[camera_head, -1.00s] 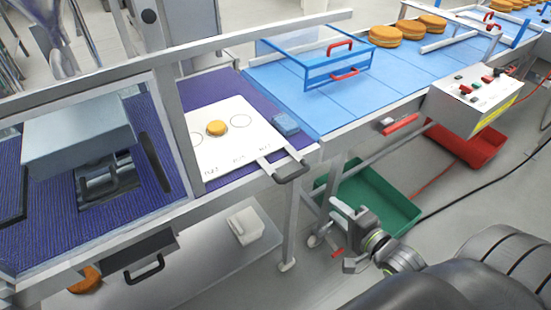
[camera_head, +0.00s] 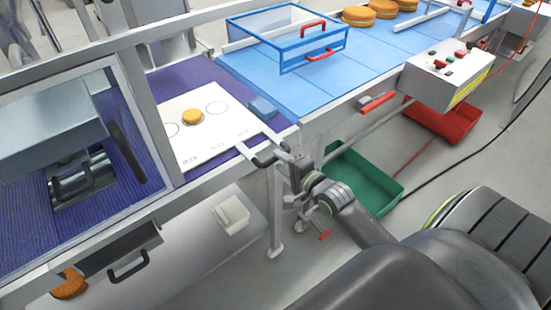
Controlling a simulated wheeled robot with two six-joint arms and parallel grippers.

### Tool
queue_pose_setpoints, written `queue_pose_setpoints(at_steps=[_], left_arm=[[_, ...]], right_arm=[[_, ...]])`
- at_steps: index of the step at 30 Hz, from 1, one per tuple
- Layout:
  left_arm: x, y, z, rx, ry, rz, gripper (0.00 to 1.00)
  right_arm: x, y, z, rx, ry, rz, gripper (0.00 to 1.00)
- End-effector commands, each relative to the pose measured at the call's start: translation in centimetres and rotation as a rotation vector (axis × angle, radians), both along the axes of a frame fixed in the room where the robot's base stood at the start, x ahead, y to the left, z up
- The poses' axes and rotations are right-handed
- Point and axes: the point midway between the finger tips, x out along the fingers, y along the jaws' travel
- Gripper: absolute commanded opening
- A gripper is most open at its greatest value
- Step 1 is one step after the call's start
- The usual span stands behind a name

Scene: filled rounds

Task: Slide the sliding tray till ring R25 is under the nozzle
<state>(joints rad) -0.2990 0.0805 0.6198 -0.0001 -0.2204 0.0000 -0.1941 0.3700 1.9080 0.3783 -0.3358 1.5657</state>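The sliding tray (camera_head: 207,139) is a white plate with printed rings in a row and small labels along its front edge; the labels are too small to read surely, so I cannot tell which is R25. The tray's dark handle (camera_head: 266,158) sticks out at the front right. My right gripper (camera_head: 288,161) is at the right end of this handle, touching or very near it. Its fingers are too small and overlapped to show whether they are open. My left gripper is out of view. I cannot make out the nozzle.
A grey machine box (camera_head: 50,125) stands left of the tray behind a frame post. A blue block (camera_head: 262,107) lies right of the tray. A blue-framed guard (camera_head: 310,45) and a control box (camera_head: 450,70) are further right. A green bin (camera_head: 365,180) is below.

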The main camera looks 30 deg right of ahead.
Motion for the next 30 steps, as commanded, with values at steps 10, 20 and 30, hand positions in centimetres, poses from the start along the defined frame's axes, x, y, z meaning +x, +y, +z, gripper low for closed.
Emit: queue_pose_setpoints(at_steps=[10,20,30], left_arm=[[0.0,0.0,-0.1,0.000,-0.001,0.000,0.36],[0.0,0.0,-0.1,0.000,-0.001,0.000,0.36],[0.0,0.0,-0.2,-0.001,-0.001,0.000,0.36]], right_arm=[[3.1,0.2,-0.7,0.001,0.001,0.000,0.36],[3.1,0.3,-0.7,0.000,0.001,0.000,0.28],[3.1,0.2,-0.7,0.001,0.001,0.000,0.00]])
